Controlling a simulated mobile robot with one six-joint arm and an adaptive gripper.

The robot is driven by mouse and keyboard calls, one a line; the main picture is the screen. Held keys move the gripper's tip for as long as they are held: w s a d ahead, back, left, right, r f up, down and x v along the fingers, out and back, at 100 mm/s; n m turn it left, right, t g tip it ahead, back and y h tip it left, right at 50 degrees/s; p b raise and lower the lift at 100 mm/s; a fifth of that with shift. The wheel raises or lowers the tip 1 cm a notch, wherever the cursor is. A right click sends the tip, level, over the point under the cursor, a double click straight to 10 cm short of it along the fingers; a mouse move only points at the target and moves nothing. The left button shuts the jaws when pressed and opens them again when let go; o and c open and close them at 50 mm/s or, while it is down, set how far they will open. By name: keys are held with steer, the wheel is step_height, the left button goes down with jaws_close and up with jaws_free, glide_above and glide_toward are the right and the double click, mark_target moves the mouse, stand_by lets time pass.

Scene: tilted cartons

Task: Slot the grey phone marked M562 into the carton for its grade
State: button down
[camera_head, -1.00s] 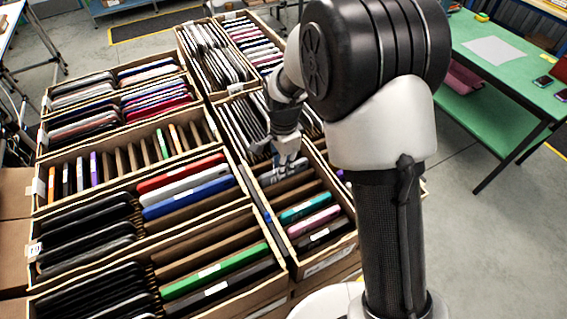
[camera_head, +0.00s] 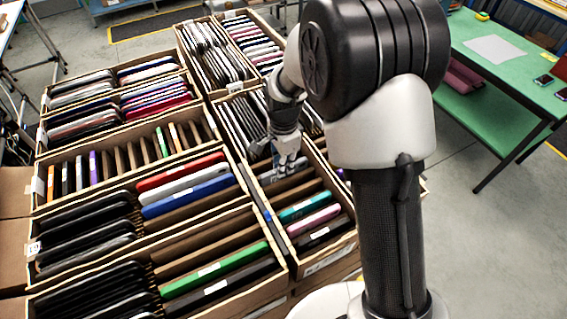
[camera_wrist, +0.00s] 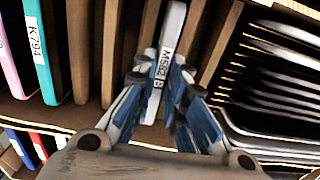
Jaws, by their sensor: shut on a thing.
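The grey phone marked M562 (camera_wrist: 173,25) stands on edge between brown cardboard dividers in the wrist view. Its white label reads M562 with a B beside it. My gripper (camera_wrist: 158,100) is shut on its near end, with blue-and-white fingers on either side. In the head view, my gripper (camera_head: 285,168) is down at a carton (camera_head: 322,262) right of centre, which also holds teal (camera_head: 303,207), pink (camera_head: 314,221) and dark phones. The fingers partly hide the grey phone there, and its depth in the slot is unclear.
In the wrist view, a green phone labelled K794 (camera_wrist: 40,60) stands left, beyond dividers. Several tilted cartons fill the left in the head view. A green table (camera_head: 505,65) stands right, with floor between.

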steer(key=c, duration=1.5)
jaws_free()
steer(key=shift+c, duration=0.2)
step_height(320, 180, up, 12)
step_height(320, 180, up, 7)
steer(key=p, duration=0.6)
